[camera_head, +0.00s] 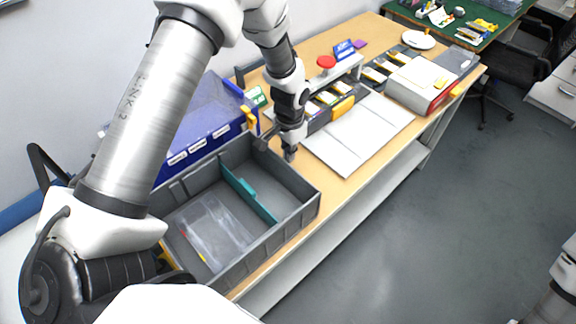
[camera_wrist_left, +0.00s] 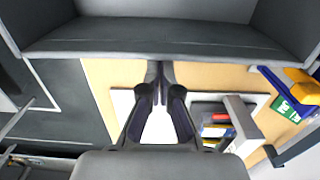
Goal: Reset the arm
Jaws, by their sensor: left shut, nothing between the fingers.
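My left arm comes in from the left, and my left gripper (camera_head: 289,154) points down beside the far right corner of the grey crate (camera_head: 308,208). Its fingers are shut with nothing between them. In the left wrist view the closed fingertips (camera_wrist_left: 160,72) are close to the crate's wall (camera_wrist_left: 160,40); I cannot tell if they touch. A clear plastic pouch (camera_head: 212,232) lies in the crate's near compartment, left of a teal divider (camera_head: 248,194). The right gripper is not in view; only a piece of my right arm shows at the lower right edge.
A pale board (camera_head: 358,135) lies on the wooden table right of the gripper. A blue bin (camera_head: 205,125) stands behind the crate. A stand with a red button (camera_head: 326,62) and a white box (camera_head: 418,84) are farther back.

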